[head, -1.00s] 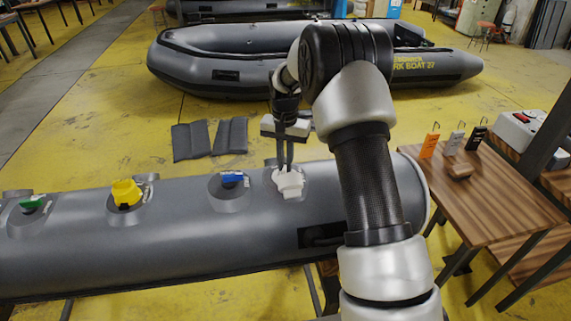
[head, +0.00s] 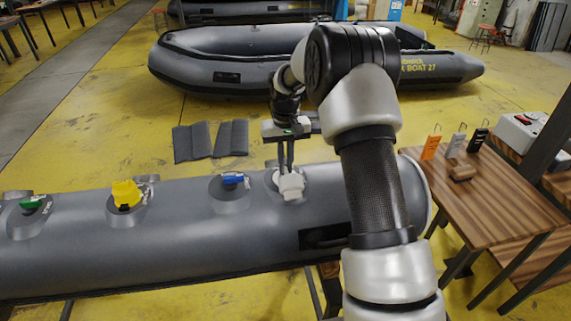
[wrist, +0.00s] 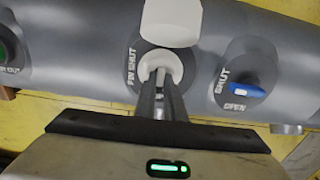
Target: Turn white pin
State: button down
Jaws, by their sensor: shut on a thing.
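The white pin (head: 291,186) sits in a round fitting on the grey tube (head: 80,250), right of the blue pin (head: 232,179). In the wrist view the white pin (wrist: 171,24) has a broad block-shaped part and a rounded part nearer my gripper. My gripper (head: 286,168) reaches down to it from above, and its two fingers are close together. In the wrist view my gripper (wrist: 161,84) is shut on the white pin's near rounded part. Lettering with the word "SHUT" shows beside the fitting. The fingertips are partly hidden against the white part.
A yellow pin (head: 126,193) and a green pin (head: 31,203) sit further left on the tube. A wooden table (head: 495,205) with tags and a small wooden block (head: 462,173) stands at right. A grey boat (head: 240,75) lies behind on the yellow floor.

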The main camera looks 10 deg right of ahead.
jog(key=shift+r, duration=0.1)
jog(key=c, duration=1.8)
grip_release()
jog(key=shift+c, duration=0.2)
notch_tip(320, 180, up, 17)
jog(key=shift+r, duration=0.2)
